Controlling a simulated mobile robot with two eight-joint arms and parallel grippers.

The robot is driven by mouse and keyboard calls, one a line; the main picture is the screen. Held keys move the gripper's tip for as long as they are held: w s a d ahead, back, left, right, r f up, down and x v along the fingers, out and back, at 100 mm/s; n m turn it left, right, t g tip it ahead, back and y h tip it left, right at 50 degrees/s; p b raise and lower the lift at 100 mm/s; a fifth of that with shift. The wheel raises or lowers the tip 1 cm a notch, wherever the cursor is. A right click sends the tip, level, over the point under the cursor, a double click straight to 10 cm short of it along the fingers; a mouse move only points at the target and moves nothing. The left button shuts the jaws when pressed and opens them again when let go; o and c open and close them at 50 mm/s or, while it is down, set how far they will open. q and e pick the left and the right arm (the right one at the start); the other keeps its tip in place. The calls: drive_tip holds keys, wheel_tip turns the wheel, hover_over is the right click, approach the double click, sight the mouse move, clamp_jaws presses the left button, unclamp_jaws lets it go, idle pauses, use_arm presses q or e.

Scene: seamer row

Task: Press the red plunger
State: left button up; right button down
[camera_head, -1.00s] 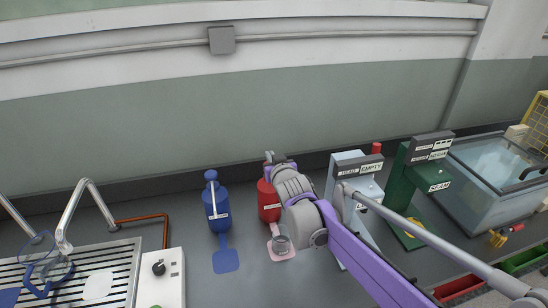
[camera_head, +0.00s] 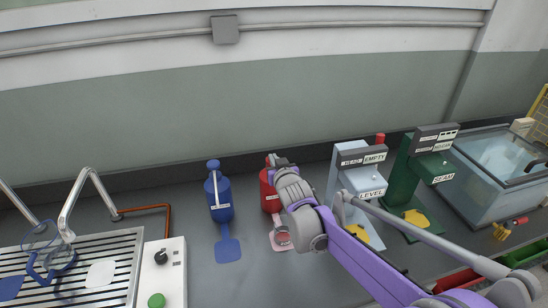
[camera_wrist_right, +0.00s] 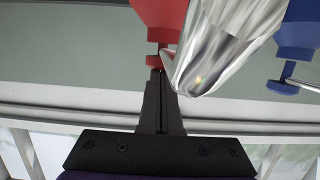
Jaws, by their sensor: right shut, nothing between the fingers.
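My left gripper is not in view.
A blue dispenser (camera_head: 218,198) with a blue pad (camera_head: 228,250) stands to the left. A pale LEVEL machine (camera_head: 361,185) and a green SEAM machine (camera_head: 425,170) stand to the right. A glass-sided tank (camera_head: 490,190) is further right; a drain rack is at left.

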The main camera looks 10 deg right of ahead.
wheel_tip(320, 180, up, 5)
drive_tip(key=p, duration=0.3)
drive_tip(key=shift+s, duration=0.1)
drive_tip(key=shift+s+f, duration=0.2)
drive_tip(key=shift+s, duration=0.8)
drive_tip(key=v, duration=0.6)
drive_tip(key=shift+s+r, duration=0.1)
drive_tip(key=shift+s, duration=0.05)
drive_tip(key=shift+s+r, duration=0.15)
drive_tip(key=shift+s, duration=0.55)
drive_tip(key=s+d+f+g, duration=0.1)
drive_tip(key=s+f+g, duration=0.4)
drive_tip(key=s, duration=1)
drive_tip(key=s+d+f+g, duration=0.2)
drive_tip(key=s+f+g, duration=0.2)
drive_tip(key=s+f, duration=0.8)
drive_tip(key=s, duration=0.4)
drive_tip(key=shift+g+h, duration=0.3)
drive_tip(key=shift+g, duration=0.1)
